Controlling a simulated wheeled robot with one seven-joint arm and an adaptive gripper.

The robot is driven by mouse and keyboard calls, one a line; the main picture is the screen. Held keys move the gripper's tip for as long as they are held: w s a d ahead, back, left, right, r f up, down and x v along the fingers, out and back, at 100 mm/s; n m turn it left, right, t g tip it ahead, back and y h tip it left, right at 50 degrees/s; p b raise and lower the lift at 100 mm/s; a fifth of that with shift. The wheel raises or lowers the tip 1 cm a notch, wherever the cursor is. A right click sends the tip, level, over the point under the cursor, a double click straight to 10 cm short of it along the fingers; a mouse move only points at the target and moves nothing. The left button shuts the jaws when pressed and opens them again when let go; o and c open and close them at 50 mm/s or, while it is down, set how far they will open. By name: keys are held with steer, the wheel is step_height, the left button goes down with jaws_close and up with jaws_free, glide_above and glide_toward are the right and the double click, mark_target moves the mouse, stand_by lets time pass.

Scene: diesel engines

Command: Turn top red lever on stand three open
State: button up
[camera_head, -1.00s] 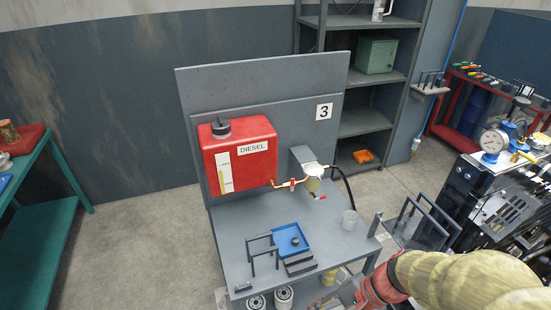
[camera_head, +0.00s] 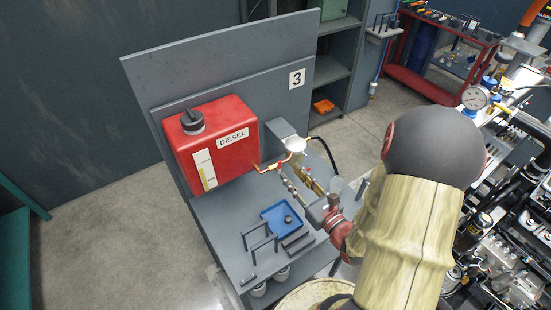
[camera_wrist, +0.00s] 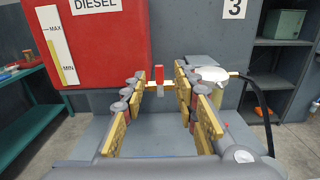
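The top red lever (camera_wrist: 159,74) shows in the wrist view, pointing up from the brass fuel line (camera_wrist: 168,86). My gripper (camera_wrist: 161,98) is open, its two yellow-padded fingers on either side of the lever, with gaps to both. How far the fingertips are from it in depth is hard to tell. In the head view my gripper (camera_head: 297,183) is in front of the pipe, just right of the red diesel tank (camera_head: 215,150); the lever is not clear there. The white-topped filter (camera_head: 294,145) stands right of the line. The number 3 sign (camera_head: 297,78) is on the back panel.
The stand's tabletop (camera_head: 222,222) carries a blue tray (camera_head: 268,213) and small dark racks. A shelf unit (camera_head: 333,75) stands behind, and engines are at right.

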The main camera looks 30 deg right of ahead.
mark_target(280, 162)
steer(key=shift+w+a, duration=0.2)
steer(key=shift+w, duration=3.7)
steer(key=shift+c, duration=1)
jaws_close()
